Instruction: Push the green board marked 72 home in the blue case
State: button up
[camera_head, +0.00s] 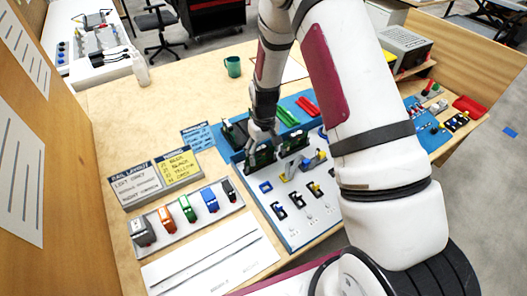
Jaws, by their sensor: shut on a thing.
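My gripper (263,138) reaches down from the upper middle and is shut on a dark green board (262,159). The board stands roughly upright at the back edge of the pale panel. Its mark is too small to read. A second dark green board (294,141) stands just to the right. A blue surface (224,153) shows around and behind the boards; I cannot tell whether it is the blue case. How deep the held board sits is not clear, since the gripper and the small scale hide its lower edge.
Several coloured connectors (187,209) stand on a pale rail at front left. Label cards (157,180) lie behind it. The pale panel (290,222) carries small black and blue parts. Green bars (287,116) and red bars (308,106) lie behind. A green mug (233,66) stands farther back.

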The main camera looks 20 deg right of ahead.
aim_at(264, 146)
jog(key=shift+r+p, duration=0.75)
jog(key=shift+r, duration=1.75)
jog(key=shift+f, duration=0.7)
jog(key=shift+f+b, duration=0.35)
jog(key=shift+b, duration=0.05)
jog(key=shift+f+b, duration=0.55)
jog(key=shift+f, duration=1)
jog(key=o, duration=1.4)
jog(key=shift+o, duration=0.7)
jog(key=shift+r, duration=0.1)
jog(key=shift+r+p, duration=1.05)
jog(key=shift+r, duration=2.35)
jog(key=shift+r, duration=0.1)
